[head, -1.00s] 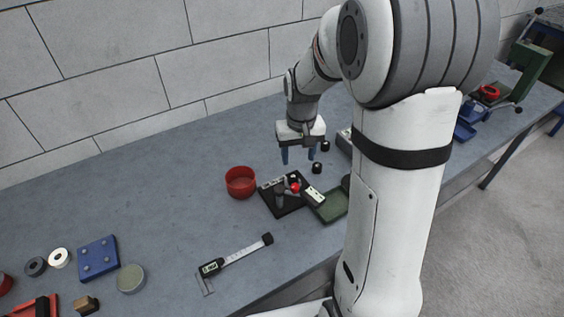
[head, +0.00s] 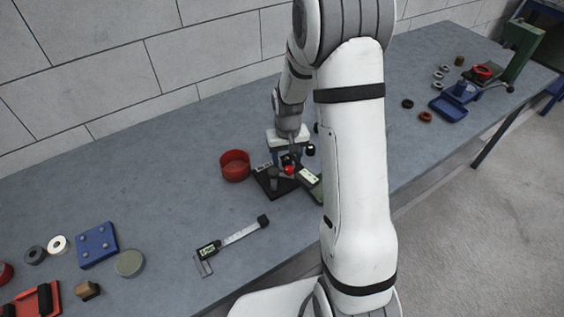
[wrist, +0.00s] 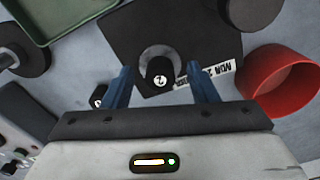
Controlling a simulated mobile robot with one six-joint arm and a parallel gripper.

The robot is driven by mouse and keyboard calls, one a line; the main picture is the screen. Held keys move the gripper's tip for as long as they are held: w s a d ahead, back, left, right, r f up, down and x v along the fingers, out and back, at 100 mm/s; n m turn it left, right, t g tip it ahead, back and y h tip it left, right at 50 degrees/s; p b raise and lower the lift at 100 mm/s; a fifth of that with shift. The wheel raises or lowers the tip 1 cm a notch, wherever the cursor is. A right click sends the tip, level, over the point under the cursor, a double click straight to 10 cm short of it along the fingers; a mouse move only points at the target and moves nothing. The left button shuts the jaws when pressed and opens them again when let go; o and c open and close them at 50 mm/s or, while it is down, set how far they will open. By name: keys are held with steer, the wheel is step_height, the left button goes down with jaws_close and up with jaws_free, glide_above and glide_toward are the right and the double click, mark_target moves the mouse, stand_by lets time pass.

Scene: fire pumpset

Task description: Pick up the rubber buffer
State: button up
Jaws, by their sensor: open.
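The plate also shows in the head view (head: 265,191). My gripper (head: 286,160) is over the plate in the head view. In the wrist view its two blue fingers are open, one on each side of the marked cylinder; whether they touch it I cannot tell. Another small black piece with a light mark (wrist: 98,97) is beside the left finger. Another small black cylinder (head: 310,150) stands right of the gripper.
A red bowl (head: 235,165) stands close left of the plate. A green tray (wrist: 70,12) lies on the other side. A caliper (head: 228,240) lies in front. Blue, red and brown parts are at the far left. My arm hides part of the bench.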

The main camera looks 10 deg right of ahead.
steer(key=c, duration=1.1)
steer(key=shift+r, duration=0.15)
